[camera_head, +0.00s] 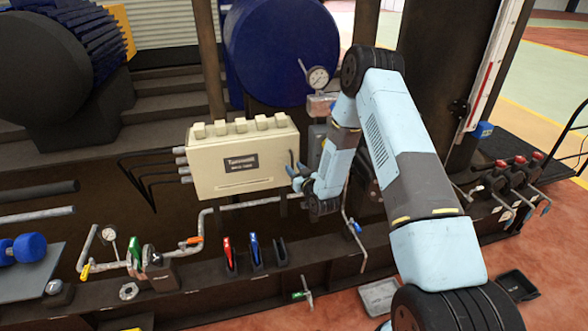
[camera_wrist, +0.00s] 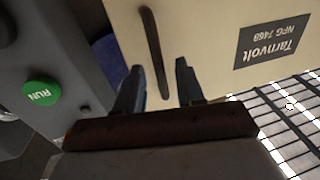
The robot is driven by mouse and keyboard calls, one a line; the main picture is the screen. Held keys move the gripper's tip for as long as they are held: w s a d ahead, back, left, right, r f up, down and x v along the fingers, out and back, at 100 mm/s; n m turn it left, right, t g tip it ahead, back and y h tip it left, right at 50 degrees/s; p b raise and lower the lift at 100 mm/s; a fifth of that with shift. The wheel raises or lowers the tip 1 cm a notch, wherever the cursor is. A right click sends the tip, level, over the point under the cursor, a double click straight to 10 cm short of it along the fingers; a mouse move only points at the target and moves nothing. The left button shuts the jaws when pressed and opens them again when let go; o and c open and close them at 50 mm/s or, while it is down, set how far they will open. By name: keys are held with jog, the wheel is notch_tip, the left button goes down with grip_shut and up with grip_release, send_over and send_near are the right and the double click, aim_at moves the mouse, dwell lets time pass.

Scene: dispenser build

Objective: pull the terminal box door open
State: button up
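The terminal box (camera_head: 243,157) is a cream box with a dark label, mounted in the middle of the head view. Its front door (camera_wrist: 215,40) fills the upper part of the wrist view and looks closed. A dark bar handle (camera_wrist: 155,52) runs along the door near one edge; it also shows at the right end of the box in the head view (camera_head: 292,160). My gripper (camera_wrist: 160,80) is open, with its two fingertips on either side of the handle's near end. I cannot tell whether the fingers touch the handle. My gripper also shows in the head view (camera_head: 297,174), at the box's right side.
A grey panel with a green RUN button (camera_wrist: 42,94) stands beside the door edge in the wrist view. A pressure gauge (camera_head: 318,78) is above right of the box. Pipes and coloured levers (camera_head: 254,249) line the ledge below.

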jog(key=shift+w+a, duration=0.25)
jog(key=shift+w, duration=0.25)
grip_shut()
dwell(0.4)
